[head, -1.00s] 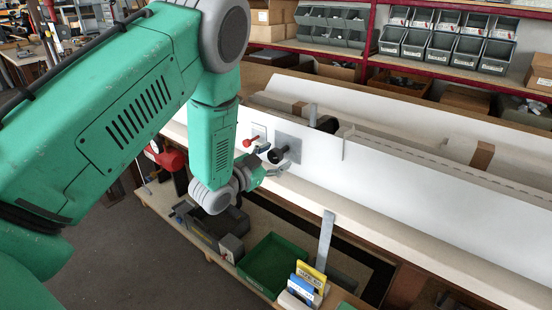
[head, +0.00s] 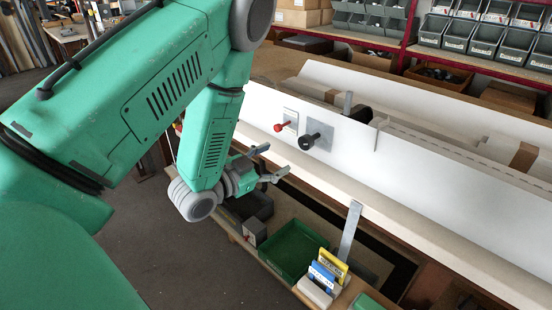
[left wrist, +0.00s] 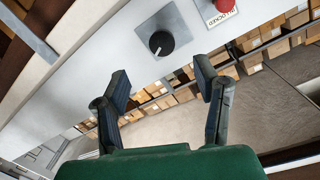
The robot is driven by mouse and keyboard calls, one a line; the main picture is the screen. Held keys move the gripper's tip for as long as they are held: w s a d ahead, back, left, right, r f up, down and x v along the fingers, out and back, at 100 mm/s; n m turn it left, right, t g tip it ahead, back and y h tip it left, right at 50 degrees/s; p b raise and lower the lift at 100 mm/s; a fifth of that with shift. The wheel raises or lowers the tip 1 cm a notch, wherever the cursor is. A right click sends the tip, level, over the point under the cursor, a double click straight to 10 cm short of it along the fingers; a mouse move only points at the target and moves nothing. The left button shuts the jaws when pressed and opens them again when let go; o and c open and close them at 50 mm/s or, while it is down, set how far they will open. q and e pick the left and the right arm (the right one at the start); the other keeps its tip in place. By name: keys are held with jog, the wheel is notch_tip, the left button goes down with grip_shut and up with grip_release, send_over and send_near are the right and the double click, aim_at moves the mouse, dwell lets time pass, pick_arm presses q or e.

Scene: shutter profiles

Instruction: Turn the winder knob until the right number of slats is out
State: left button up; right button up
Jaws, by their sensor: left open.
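The black winder knob (head: 305,142) sticks out from a grey square plate (head: 321,133) on the white panel (head: 350,148). In the left wrist view the knob (left wrist: 161,43) shows a white pointer mark and lies just beyond the fingertips, between them. My left gripper (head: 277,160) is open and empty, below and left of the knob and apart from it. Its two spread fingers also show in the left wrist view (left wrist: 160,70). I cannot make out how many slats are out. My right gripper is in neither view.
A red knob (head: 281,126) on a small labelled plate sits left of the winder knob. A metal strip (head: 350,230) slants below the panel. A green bin (head: 293,248) and yellow and blue cards (head: 331,264) stand on the lower shelf. Grey bins (head: 487,37) fill the back shelf.

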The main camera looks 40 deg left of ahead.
aim_at(302, 146)
pick_arm(q)
jog(key=w+n, duration=0.1)
jog(key=w, duration=0.3)
jog(key=w+d+n+b, duration=0.1)
jog(key=w+n, duration=0.1)
jog(key=w, duration=0.2)
jog(key=w+n+t, duration=0.1)
jog(key=w, duration=0.3)
jog(key=shift+d+f+n+y+b, duration=0.15)
jog(key=shift+f+n+y+b, duration=0.2)
jog(key=shift+n+y, duration=0.05)
jog(key=c, duration=1.2)
jog(key=shift+m, duration=0.3)
jog(key=shift+c, duration=0.2)
